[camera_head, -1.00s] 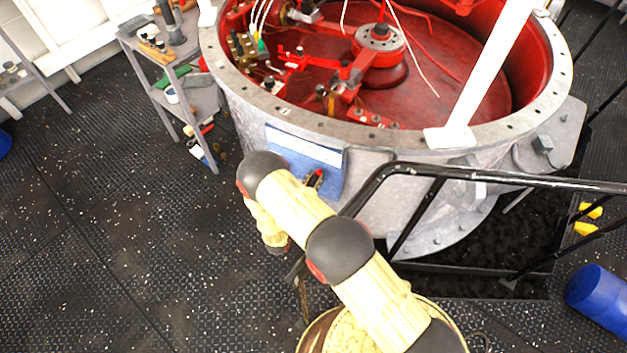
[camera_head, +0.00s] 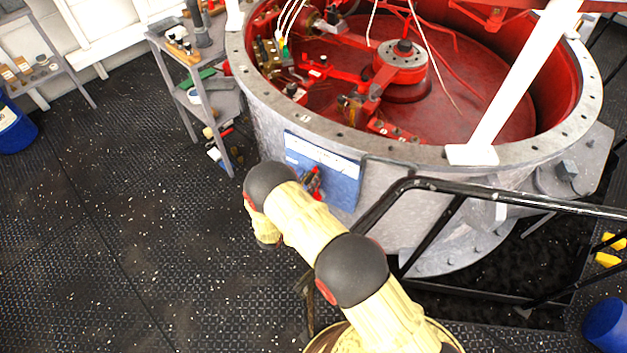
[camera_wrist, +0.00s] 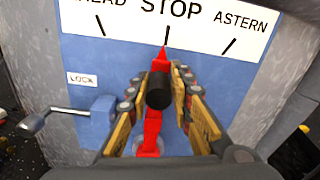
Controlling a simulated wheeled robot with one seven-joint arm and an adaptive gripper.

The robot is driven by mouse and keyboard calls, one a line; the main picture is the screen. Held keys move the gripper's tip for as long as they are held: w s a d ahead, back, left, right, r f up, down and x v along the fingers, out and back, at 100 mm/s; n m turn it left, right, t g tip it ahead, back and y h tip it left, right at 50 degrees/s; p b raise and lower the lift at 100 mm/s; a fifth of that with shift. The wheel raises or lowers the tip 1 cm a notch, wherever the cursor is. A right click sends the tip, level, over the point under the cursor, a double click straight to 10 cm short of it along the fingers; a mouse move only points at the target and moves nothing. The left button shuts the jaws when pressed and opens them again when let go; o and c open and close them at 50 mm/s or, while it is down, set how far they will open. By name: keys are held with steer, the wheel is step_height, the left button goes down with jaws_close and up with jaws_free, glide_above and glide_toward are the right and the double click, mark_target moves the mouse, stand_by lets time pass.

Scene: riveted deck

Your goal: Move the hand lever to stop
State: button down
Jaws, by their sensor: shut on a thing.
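The hand lever (camera_wrist: 152,128) is red with a black knob and a red pointer tip. In the wrist view it stands nearly upright on a blue panel (camera_wrist: 100,60), and its tip points at the middle mark under STOP on the white label plate (camera_wrist: 190,22). My gripper (camera_wrist: 160,95) has its fingers on both sides of the black knob, shut on the lever. A small lever with a metal handle (camera_wrist: 40,122) sits at the panel's left, near a LOCK label (camera_wrist: 82,79). In the head view the blue panel (camera_head: 345,190) is on the grey drum's side, and my arm hides part of it.
The large grey drum (camera_head: 400,150) has red machinery inside. A black handrail (camera_head: 500,192) runs close to my arm on the right. A shelf with tools (camera_head: 205,95) stands at the left. A blue barrel (camera_head: 608,322) is at lower right.

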steer(key=c, duration=1.6)
jaws_free()
steer(key=shift+c, duration=0.2)
steer(key=v, duration=1.2)
steer(key=shift+s, duration=0.1)
steer(key=shift+c, duration=0.2)
